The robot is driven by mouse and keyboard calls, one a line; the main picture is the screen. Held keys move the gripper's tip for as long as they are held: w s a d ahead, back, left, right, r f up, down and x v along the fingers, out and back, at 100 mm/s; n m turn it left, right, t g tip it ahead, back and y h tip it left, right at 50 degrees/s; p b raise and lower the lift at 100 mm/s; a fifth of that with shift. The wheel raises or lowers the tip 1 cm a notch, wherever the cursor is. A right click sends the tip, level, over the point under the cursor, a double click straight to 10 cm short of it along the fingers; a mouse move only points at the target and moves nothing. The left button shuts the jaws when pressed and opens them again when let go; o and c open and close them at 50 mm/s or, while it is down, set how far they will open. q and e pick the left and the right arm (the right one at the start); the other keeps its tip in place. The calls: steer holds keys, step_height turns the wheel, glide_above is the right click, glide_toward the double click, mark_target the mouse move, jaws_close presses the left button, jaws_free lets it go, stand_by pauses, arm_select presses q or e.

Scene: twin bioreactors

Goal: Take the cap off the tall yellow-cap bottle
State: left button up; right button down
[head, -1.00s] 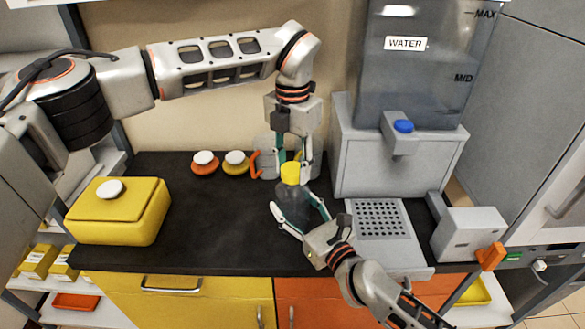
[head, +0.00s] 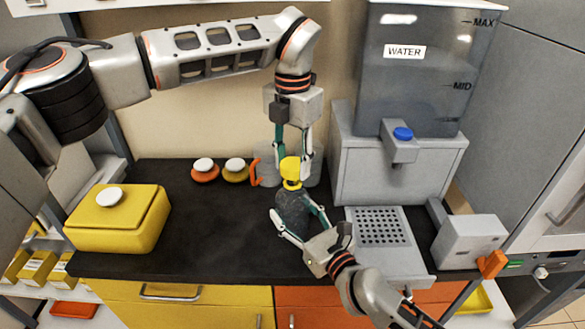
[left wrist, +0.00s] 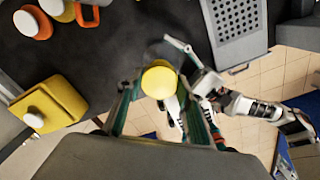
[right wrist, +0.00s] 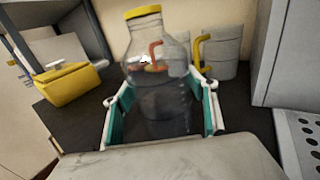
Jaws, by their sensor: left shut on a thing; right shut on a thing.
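The tall bottle (head: 294,209) is dark and see-through and stands upright on the black counter. My right gripper (head: 296,222) is shut around its body; the right wrist view shows the bottle (right wrist: 158,100) between both fingers. The yellow cap (head: 290,166) is between the fingertips of my left gripper (head: 291,160), which is shut on it from above. The cap shows just above a yellow band (head: 291,184) at the bottle's neck and looks raised from it. In the left wrist view, the round cap (left wrist: 160,81) hides most of the bottle.
Grey mugs (right wrist: 218,52) stand close behind the bottle. An orange-based and a yellow-based white-topped item (head: 235,170) sit to their left. The water dispenser (head: 400,165) with its drip tray (head: 382,228) is to the right. A yellow box (head: 110,228) stands left; the counter between is clear.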

steer(key=c, duration=0.7)
jaws_free()
steer(key=shift+o, duration=0.2)
steer(key=shift+s+d, duration=0.1)
steer(key=shift+s, duration=0.05)
steer(key=v, duration=1.1)
steer(key=shift+s+d, duration=0.2)
steer(key=shift+s, duration=0.15)
